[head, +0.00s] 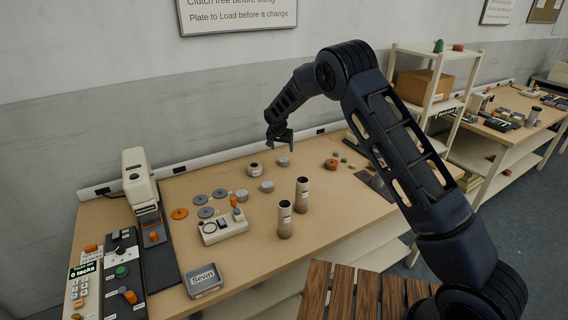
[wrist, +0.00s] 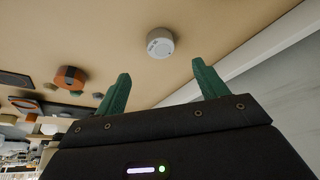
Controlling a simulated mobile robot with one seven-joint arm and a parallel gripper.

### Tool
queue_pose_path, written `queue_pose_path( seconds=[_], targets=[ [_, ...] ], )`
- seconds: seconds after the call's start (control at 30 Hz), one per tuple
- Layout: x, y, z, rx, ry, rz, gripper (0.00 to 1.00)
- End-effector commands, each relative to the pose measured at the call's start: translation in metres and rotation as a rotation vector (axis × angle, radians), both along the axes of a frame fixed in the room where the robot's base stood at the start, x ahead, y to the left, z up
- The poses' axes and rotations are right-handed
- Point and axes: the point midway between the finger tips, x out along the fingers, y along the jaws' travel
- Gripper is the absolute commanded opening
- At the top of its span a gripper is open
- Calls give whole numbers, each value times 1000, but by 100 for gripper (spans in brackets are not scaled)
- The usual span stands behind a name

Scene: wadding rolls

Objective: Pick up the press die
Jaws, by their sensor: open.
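My gripper (head: 281,146) is over the back of the workbench, with green fingers spread apart and nothing between them in the wrist view (wrist: 163,82). A short grey cylinder (head: 284,162) stands on the bench just below it. In the wrist view a small pale grey cylinder (wrist: 160,43) with dark marks on its face lies beyond the fingertips, roughly centred between them and apart from them. Other short grey cylinders (head: 267,187) stand nearby. No readable label tells which piece is the press die.
Two tall tubes (head: 302,194) stand mid-bench. Flat grey discs (head: 220,194), an orange disc (head: 180,213) and a pale device (head: 223,227) lie to the left. A hollow labelled cylinder (head: 253,170) and an orange-brown roll (head: 331,164) flank the gripper. A wall rail (head: 220,160) runs behind.

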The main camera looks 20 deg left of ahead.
Motion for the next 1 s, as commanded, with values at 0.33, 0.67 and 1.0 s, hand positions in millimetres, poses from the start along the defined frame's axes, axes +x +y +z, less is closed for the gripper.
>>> queue_pose_path(
  seconds=[0.33, 0.67, 1.0],
  targets=[
    [17, -1, -42, -1, 1, 0, 72],
    [26, 1, -66, -1, 2, 1, 72],
    [38, 1, -94, 1, 0, 0, 72]
  ],
)
